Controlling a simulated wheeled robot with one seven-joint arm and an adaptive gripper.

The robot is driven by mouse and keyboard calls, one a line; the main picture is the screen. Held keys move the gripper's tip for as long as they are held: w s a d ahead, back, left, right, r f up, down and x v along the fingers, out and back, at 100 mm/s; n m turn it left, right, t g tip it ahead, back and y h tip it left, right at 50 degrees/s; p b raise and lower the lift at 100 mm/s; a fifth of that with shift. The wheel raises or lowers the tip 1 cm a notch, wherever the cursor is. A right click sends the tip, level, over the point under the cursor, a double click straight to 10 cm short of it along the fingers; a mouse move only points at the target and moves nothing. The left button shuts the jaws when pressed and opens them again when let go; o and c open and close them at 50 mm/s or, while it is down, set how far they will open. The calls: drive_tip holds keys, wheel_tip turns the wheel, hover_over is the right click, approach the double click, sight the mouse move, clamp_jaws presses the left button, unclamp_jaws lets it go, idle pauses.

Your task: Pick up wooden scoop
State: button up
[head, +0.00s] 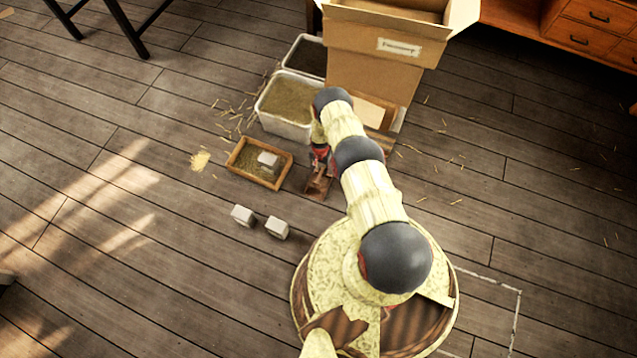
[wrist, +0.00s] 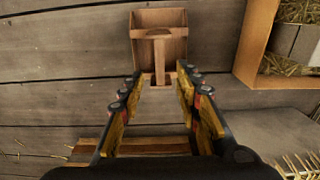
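The wooden scoop (head: 318,188) lies on the plank floor, right of a small wooden tray. In the wrist view the scoop (wrist: 160,20) is a box-like wooden pan at the top, with its straight handle (wrist: 160,58) pointing toward me. My gripper (wrist: 160,78) is open, one finger on each side of the handle's near end. Gaps show between the handle and both fingers, and I cannot tell the height difference. In the head view my gripper (head: 320,157) is just behind the scoop and partly hidden by my arm.
The wooden tray (head: 233,165) holds straw and a pale block (head: 268,159). Two more pale blocks (head: 242,215) (head: 277,228) lie in front. A straw-filled bin (head: 263,118), a dark-filled bin (head: 293,62) and a cardboard box (head: 370,70) stand behind.

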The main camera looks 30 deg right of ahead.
sight(319, 176)
drive_tip(key=f+b, duration=0.1)
drive_tip(key=f, duration=0.1)
drive_tip(key=f+b, duration=0.1)
drive_tip(key=f, duration=0.1)
drive_tip(key=f+b, duration=0.1)
drive_tip(key=f, duration=0.1)
drive_tip(key=shift+s+a+f, duration=0.25)
drive_tip(key=shift+a+f, duration=0.05)
drive_tip(key=shift+c, duration=0.8)
clamp_jaws()
